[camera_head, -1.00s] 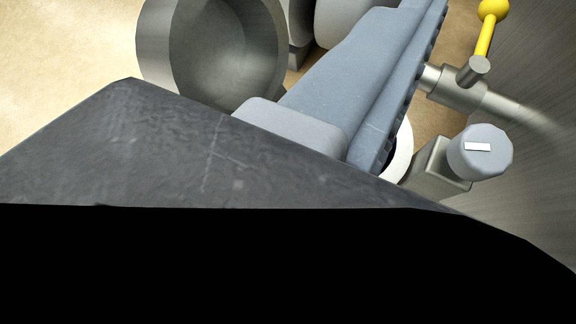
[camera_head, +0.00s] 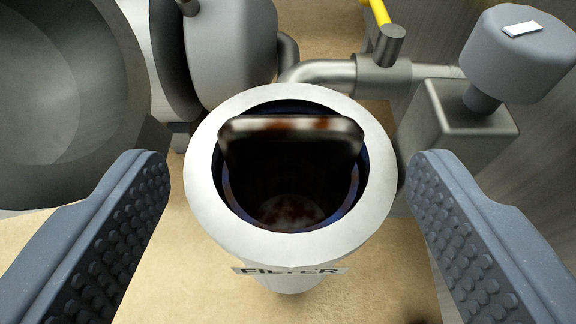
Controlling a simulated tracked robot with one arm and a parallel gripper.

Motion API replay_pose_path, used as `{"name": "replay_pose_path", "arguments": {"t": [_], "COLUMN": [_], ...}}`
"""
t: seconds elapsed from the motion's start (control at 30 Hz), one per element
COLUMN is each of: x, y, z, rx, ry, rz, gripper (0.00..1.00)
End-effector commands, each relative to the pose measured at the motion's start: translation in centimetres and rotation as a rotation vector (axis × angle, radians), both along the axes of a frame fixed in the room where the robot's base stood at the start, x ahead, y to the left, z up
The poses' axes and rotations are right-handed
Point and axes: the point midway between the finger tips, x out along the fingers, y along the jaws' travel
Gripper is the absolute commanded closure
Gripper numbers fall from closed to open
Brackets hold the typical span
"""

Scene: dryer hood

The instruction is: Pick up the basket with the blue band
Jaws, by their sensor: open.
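The basket (camera_head: 291,127) sits inside a white upright cylinder housing (camera_head: 290,245) in the middle of the view. Its rusty, dark bail or handle stands across the opening, and a dark blue edge shows around the inside. The rust-spotted floor of the basket shows below; most of its outer wall is hidden by the housing. My gripper (camera_head: 290,165) is open and empty. Its two studded grey fingers are apart to the left and right of the housing rim, with the handle between them in the picture. I see no contact.
A label reading FILTER (camera_head: 290,271) is on the housing front. A pipe (camera_head: 325,75) with a yellow lever (camera_head: 376,10) runs behind. A grey capped box (camera_head: 465,115) stands at right. A large round metal vessel (camera_head: 60,90) is at left. Tan floor shows in front.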

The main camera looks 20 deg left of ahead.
Motion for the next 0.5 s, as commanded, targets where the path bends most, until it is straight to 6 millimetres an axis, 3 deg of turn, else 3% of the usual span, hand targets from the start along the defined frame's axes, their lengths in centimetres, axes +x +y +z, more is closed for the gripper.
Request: {"name": "replay_pose_path", "arguments": {"t": [0.33,0.5], "x": [2.2,4.3], "y": [0.7,1.2], "z": [-1.1,-2.3], "rx": [0.000,-0.001], "ry": [-0.003,-0.005], "rz": [0.002,0.002], "gripper": [0.29,0.29]}}
